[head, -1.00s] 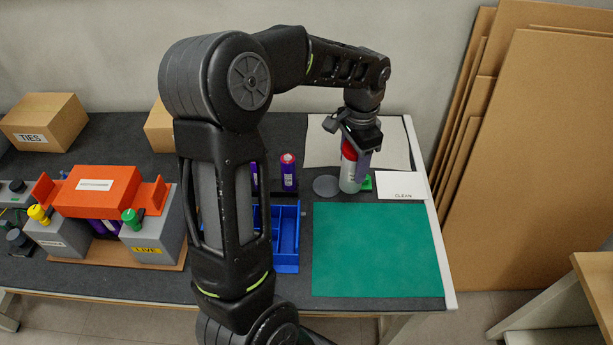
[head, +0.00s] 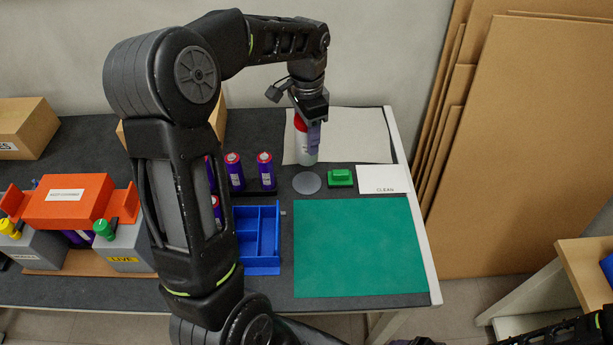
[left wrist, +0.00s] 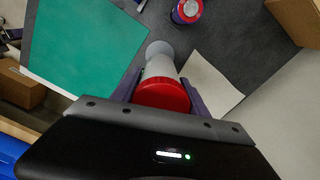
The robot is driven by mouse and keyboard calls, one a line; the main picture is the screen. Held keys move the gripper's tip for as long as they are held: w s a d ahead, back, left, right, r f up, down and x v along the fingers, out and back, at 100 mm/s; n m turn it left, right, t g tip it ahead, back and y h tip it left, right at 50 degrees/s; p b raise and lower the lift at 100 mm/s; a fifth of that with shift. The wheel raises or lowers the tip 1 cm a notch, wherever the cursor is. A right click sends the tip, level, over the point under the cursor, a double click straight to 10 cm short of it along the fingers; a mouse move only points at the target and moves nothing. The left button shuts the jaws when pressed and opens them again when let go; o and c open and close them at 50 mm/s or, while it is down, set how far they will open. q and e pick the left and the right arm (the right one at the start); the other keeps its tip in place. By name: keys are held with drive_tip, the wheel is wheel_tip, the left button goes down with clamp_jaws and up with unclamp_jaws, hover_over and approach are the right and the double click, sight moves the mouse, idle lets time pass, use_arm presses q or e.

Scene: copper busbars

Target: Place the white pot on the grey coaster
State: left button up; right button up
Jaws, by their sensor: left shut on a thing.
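The white pot (head: 306,150) has a pale body and a red cap. My left gripper (head: 308,122) is shut on it near the cap and holds it upright. The grey coaster (head: 307,183) is a bare round disc on the dark table, just below the pot in the head view. A small gap shows between them there. In the left wrist view the pot's red cap (left wrist: 164,95) sits between the fingers, with the coaster (left wrist: 160,48) partly hidden beyond the pot. My right gripper is not in view.
A green block (head: 341,178) and a white CLEAN card (head: 382,179) lie right of the coaster. A green mat (head: 360,245) and blue tray (head: 277,262) are in front. Purple cylinders (head: 265,170) stand to the left. A pale sheet (head: 355,135) lies behind.

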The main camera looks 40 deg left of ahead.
use_arm(q)
wheel_tip(320, 180, down, 6)
drive_tip(key=shift+r, duration=0.1)
drive_tip(key=shift+f+p, duration=0.45)
drive_tip(key=shift+f, duration=1.45)
drive_tip(key=shift+f, duration=0.25)
drive_tip(key=o, duration=1.6)
drive_tip(key=shift+r, duration=0.1)
drive_tip(key=shift+c, duration=0.2)
wheel_tip(320, 180, up, 12)
drive_tip(key=shift+r+b, duration=0.2)
drive_tip(key=shift+b, duration=0.4)
